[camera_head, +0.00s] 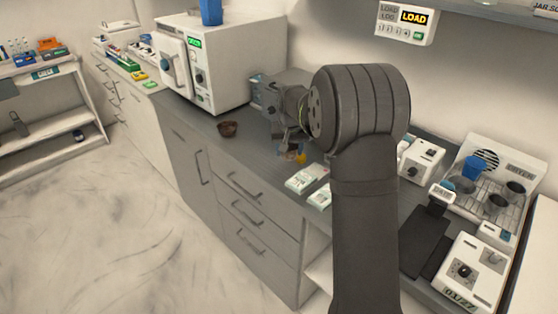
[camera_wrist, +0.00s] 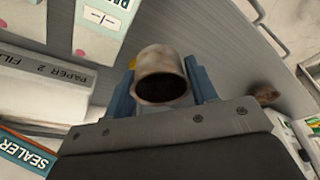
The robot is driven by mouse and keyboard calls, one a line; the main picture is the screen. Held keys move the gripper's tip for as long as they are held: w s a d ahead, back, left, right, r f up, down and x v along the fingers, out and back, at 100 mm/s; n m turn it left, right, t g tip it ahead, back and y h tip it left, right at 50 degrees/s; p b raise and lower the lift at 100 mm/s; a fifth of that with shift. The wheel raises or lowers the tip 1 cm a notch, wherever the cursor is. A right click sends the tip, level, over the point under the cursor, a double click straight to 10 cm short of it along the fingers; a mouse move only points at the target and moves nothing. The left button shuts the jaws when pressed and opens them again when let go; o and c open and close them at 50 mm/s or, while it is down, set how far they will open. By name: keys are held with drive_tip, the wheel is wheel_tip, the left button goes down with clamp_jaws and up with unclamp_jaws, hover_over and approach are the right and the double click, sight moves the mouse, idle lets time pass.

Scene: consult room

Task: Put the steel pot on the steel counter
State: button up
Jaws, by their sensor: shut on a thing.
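My gripper (camera_wrist: 162,86) has its two blue fingers shut on the steel pot (camera_wrist: 158,61), a small, stained grey-brown cylinder with a dark open mouth facing the wrist camera. In the head view my gripper (camera_head: 291,151) is small and partly hidden by my arm, over the grey steel counter (camera_head: 240,158). The pot cannot be made out clearly there. The counter also shows in the wrist view (camera_wrist: 222,45), behind the pot. I cannot tell whether the pot touches it.
A brown bowl (camera_head: 228,129) sits left of my gripper. A white oven-like machine (camera_head: 213,65) stands at the back left of the counter. Pale boxes (camera_head: 306,178) lie near the front edge. A rack with dark cups (camera_head: 497,181) stands at right. Bare counter shows around the bowl.

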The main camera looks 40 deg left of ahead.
sight(280, 167)
drive_tip(key=a+f, duration=0.1)
drive_tip(key=s+a+f, duration=0.1)
drive_tip(key=a, duration=0.1)
drive_tip(key=shift+s, duration=0.1)
drive_tip(key=shift+f, duration=1.9)
drive_tip(key=shift+f, duration=0.1)
drive_tip(key=o, duration=1)
drive_tip(key=shift+c, duration=0.2)
drive_tip(key=v, duration=1.2)
drive_tip(key=shift+d, duration=0.1)
